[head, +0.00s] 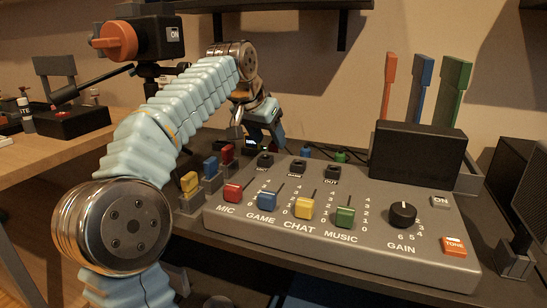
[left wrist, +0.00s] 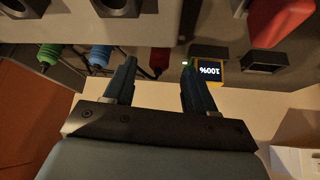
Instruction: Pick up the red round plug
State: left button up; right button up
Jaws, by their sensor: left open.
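The red round plug (left wrist: 159,62) shows in the left wrist view as a small dark red piece with a cable, at the back edge of the grey mixer panel (head: 380,235). My left gripper (left wrist: 158,70) is open, with one finger on either side of the plug in that view; I cannot tell whether they touch it. In the head view my left gripper (head: 266,133) is behind the mixer, pointing down, and I cannot make out the red plug there. My right gripper is not in view.
A blue plug (head: 305,152) and a green plug (head: 341,156) stand behind the mixer, right of the gripper. A small display reading 100% (left wrist: 209,70) is close beside one finger. A row of coloured square blocks (head: 211,167) stands left of the mixer. A black box (head: 415,152) is behind it.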

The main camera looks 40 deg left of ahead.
aim_at(273, 143)
pick_arm(q)
jog(key=x, duration=0.4)
jog(key=shift+w+r+b, duration=0.1)
jog(key=shift+b, duration=0.25)
grip_shut()
jog(key=shift+r, duration=0.15)
